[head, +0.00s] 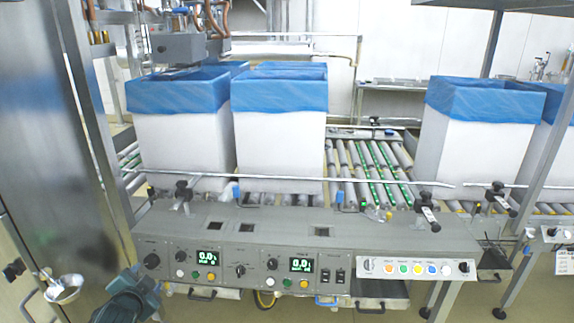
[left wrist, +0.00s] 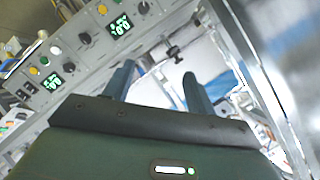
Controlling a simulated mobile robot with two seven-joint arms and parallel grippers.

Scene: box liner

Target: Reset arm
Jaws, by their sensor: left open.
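My left gripper (left wrist: 158,70) is open in the left wrist view, with its two blue-grey fingers apart and nothing between them. Behind the fingers lie the control panel and part of a white and blue box. In the head view a dark teal part of my left arm shows at the bottom left, in front of the control panel (head: 275,236); its fingertips are hard to make out there. My right gripper is not in view.
White boxes with blue liners stand on the roller conveyor: one at left (head: 185,146), one in the middle (head: 279,146), one at right (head: 470,151). A metal column (head: 45,130) rises at the left. A guide rail (head: 300,179) runs before the boxes.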

